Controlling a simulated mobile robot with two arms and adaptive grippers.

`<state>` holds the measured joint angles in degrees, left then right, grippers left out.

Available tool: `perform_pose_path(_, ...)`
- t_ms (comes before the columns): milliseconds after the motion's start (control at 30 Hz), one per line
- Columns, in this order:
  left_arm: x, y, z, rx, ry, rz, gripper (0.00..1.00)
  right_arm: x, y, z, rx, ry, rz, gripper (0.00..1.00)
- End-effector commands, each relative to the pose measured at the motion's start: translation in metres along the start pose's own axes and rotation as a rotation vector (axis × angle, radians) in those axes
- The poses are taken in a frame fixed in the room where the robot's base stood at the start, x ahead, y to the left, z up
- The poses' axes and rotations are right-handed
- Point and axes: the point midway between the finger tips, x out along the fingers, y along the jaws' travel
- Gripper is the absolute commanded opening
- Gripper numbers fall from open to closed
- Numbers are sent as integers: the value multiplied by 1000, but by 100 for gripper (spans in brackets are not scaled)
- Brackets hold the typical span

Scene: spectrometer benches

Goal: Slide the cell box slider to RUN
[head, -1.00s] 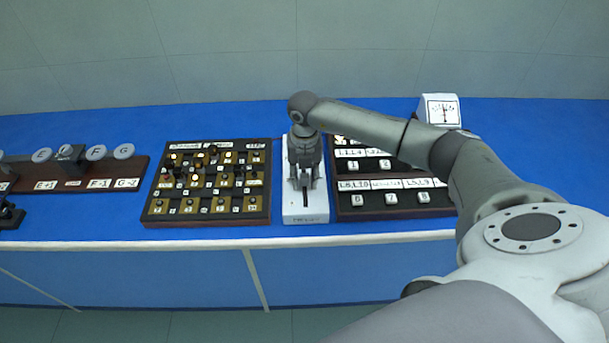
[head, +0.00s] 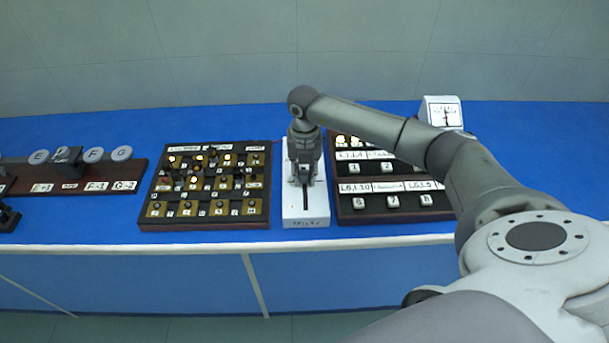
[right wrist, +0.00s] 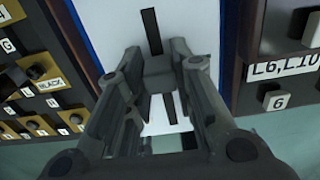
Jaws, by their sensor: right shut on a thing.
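The cell box (head: 306,211) is a narrow white box with a dark lengthwise slot, standing on the blue bench between two dark panels. Its slider (right wrist: 158,72) shows in the right wrist view as a dark grey block in the slot. My right gripper (head: 304,180) points down over the box and is shut on the slider, one finger on each side. The slot shows both beyond the slider and on its near side. The front label of the box is too small to read.
A panel of knobs and lit lamps (head: 207,222) stands close left of the box. A panel of numbered buttons (head: 385,213) stands close right, partly behind my arm. A meter (head: 441,111) stands at the back right. A rail with round discs (head: 72,177) lies far left.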

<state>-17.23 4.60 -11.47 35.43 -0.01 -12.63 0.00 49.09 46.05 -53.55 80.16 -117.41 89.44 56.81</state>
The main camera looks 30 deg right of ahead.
Motion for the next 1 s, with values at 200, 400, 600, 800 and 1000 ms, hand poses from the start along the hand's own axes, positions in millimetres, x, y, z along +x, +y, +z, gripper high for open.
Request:
perform_pose_path(200,0,0,0,1,0,0,42,0,0,0,-1,1,1,45)
perform_pose_path(400,0,0,-1,1,1,0,42,0,0,0,-1,1,0,45)
perform_pose_path(600,0,-2,-2,0,4,-2,42,-7,0,0,0,-1,1,45)
perform_pose_path(800,0,-1,-2,0,3,-1,42,-43,1,1,0,-4,3,45)
perform_pose_path(1000,0,0,-2,0,3,0,42,-86,1,1,-1,-3,2,45)
